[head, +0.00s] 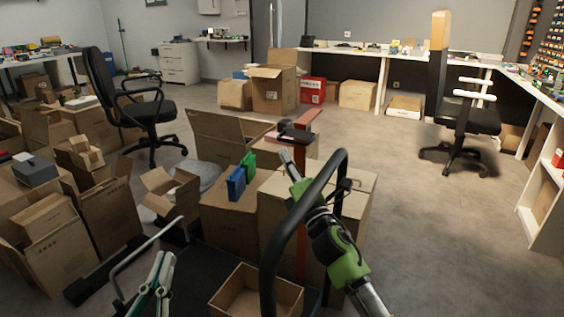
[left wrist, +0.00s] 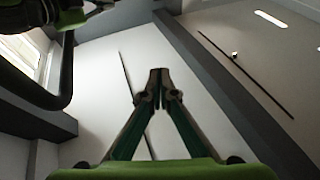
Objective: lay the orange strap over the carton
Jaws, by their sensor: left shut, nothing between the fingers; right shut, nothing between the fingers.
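The orange strap (head: 301,250) shows as a narrow upright strip in front of a large carton (head: 276,225) in the middle of the head view. Its upper end (head: 309,121) slants up to the right beside a small black object (head: 294,133). My right arm crosses in front of its middle and hides part of it. My right gripper (head: 285,156) is shut and empty just left of the strap; whether it touches is unclear. My left gripper (head: 160,268) is shut, empty and points upward, low and left of the carton. Its closed fingertips also show in the left wrist view (left wrist: 160,80).
Blue and green boxes (head: 236,183) sit on a carton left of the strap. An open, empty small box (head: 254,297) lies at the front. Cartons crowd the left (head: 75,245). Office chairs (head: 142,105) stand behind. The floor at right (head: 440,235) is clear.

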